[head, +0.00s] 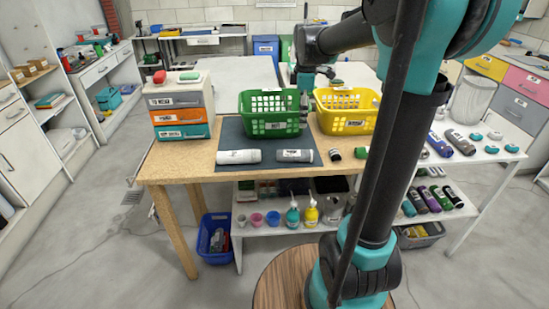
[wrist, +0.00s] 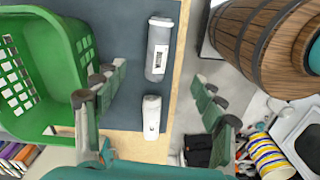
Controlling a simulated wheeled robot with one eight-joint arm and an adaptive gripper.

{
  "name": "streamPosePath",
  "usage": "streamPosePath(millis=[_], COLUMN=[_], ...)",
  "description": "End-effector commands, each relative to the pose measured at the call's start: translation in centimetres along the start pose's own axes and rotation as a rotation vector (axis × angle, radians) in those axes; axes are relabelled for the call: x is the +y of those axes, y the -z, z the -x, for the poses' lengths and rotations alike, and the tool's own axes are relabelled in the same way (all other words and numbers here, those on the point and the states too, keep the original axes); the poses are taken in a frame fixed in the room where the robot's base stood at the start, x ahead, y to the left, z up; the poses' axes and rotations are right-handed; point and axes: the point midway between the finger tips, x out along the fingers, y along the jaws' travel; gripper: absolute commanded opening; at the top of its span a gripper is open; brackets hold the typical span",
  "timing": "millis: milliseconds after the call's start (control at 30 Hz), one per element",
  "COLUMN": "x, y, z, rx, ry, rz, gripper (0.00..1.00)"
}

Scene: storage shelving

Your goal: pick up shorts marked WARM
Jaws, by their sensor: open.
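Two rolled cloth items lie on the dark mat, both with labels too small to read. One is a grey roll (head: 294,156) with a white label; in the wrist view it is the upper roll (wrist: 158,48). The other is a white roll (head: 238,156) to its left in the head view; in the wrist view it is the lower roll (wrist: 151,116). I cannot tell which, if either, is marked WARM. In the wrist view my gripper (wrist: 160,75) is open and empty, its fingers spread on either side of the rolls, apparently above them.
A green basket (head: 272,126) and a yellow basket (head: 345,123) stand behind the rolls. A drawer stack (head: 181,101) is at the table's left. Small dark items (head: 334,154) lie right of the mat. The wooden tabletop (head: 220,177) is bare along its front edge.

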Motion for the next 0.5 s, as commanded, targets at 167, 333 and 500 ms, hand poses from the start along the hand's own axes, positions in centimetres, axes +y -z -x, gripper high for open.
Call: streamPosePath(millis=[167,333,500], x=[0.8,0.8,0.7], y=[0.4,0.3,0.3], z=[0.2,-2.7,-6.1], rx=[-0.004,-0.003,-0.003], ry=[0.018,0.017,0.017], rz=[0.076,0.077,0.075], gripper=[0.70,0.70,0.70])
